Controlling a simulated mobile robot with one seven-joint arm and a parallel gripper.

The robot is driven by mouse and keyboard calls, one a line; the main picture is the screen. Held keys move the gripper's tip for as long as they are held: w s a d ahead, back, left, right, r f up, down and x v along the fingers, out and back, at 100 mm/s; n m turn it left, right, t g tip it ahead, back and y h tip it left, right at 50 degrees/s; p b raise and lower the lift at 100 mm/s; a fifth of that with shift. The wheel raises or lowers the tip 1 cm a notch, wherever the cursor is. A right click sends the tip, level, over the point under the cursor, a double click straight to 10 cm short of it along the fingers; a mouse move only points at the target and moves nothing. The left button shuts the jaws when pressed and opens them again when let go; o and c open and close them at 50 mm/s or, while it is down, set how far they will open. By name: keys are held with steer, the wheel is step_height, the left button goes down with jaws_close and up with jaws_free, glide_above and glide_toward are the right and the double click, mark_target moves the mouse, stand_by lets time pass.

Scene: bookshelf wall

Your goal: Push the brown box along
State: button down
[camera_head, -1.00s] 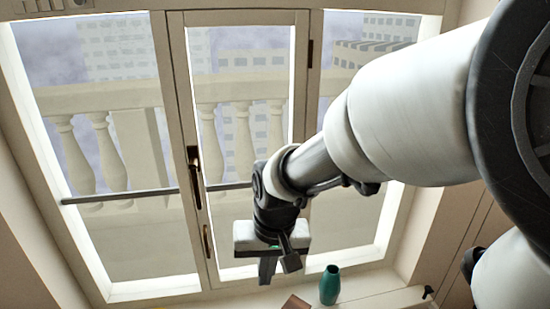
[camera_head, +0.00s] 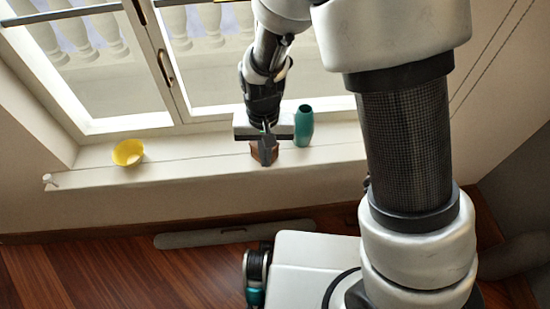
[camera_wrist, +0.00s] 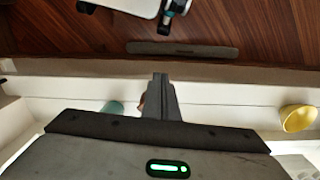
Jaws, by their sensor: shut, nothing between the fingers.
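The brown box (camera_head: 255,153) stands on the white window sill in the head view, largely hidden behind my gripper's fingers. My gripper (camera_head: 267,152) points down at the box, its fingers shut with nothing between them. The fingers overlap the box in the picture; I cannot tell whether they touch it.
A teal vase (camera_head: 303,126) stands close to the right of the box. A yellow bowl (camera_head: 128,152) sits farther left on the sill (camera_head: 200,165), with clear sill between. Window frames rise behind; the wooden floor (camera_head: 80,275) lies below.

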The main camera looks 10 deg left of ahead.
mark_target(253, 144)
step_height(253, 144, down, 10)
steer(key=b, duration=0.3)
steer(key=w, duration=0.4)
steer(key=shift+a+r+b, duration=0.2)
steer(key=shift+a+b, duration=0.1)
steer(key=shift+b, duration=0.1)
